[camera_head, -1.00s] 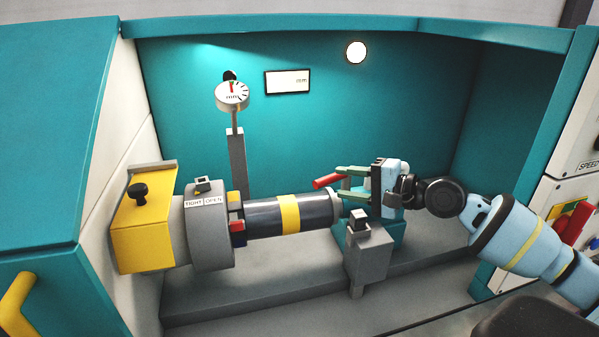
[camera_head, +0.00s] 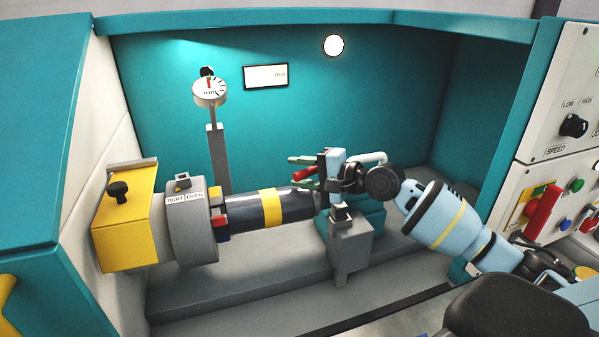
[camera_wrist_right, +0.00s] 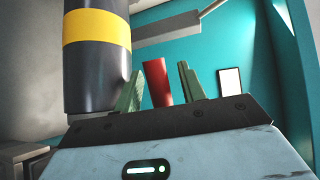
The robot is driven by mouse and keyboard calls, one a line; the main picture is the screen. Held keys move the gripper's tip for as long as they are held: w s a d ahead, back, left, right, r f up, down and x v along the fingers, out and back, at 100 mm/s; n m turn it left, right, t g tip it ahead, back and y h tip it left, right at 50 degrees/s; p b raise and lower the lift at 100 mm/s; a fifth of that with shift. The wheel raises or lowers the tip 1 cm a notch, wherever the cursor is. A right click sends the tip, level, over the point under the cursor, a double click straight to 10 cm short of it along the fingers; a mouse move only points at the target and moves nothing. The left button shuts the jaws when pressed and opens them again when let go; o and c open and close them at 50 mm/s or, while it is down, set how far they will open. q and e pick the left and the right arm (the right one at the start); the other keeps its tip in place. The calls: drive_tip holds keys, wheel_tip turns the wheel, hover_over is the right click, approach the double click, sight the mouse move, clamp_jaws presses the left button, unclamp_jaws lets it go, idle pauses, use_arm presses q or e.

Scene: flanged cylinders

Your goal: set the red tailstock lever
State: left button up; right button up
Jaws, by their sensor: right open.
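The red tailstock lever (camera_head: 303,174) shows as a short red bar beside the right end of the cylinder; its base is hidden behind my right gripper. My right gripper (camera_head: 292,173) is open, its two green fingers on either side of the lever. In the right wrist view the red lever (camera_wrist_right: 157,82) stands between the fingers (camera_wrist_right: 158,69), with a visible gap to each. The teal tailstock (camera_head: 375,217) is partly hidden behind my gripper and a grey block. My left gripper is out of view.
The dark cylinder with a yellow band (camera_head: 271,208) lies between the grey chuck (camera_head: 191,228) and the tailstock, close to my right fingers. A grey block (camera_head: 350,247) stands below my gripper. A dial gauge (camera_head: 210,92) stands behind. A control panel (camera_head: 570,130) is at right.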

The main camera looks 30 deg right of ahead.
drive_tip(key=shift+w+a, duration=0.15)
drive_tip(key=shift+w, duration=0.05)
drive_tip(key=shift+c, duration=0.4)
clamp_jaws()
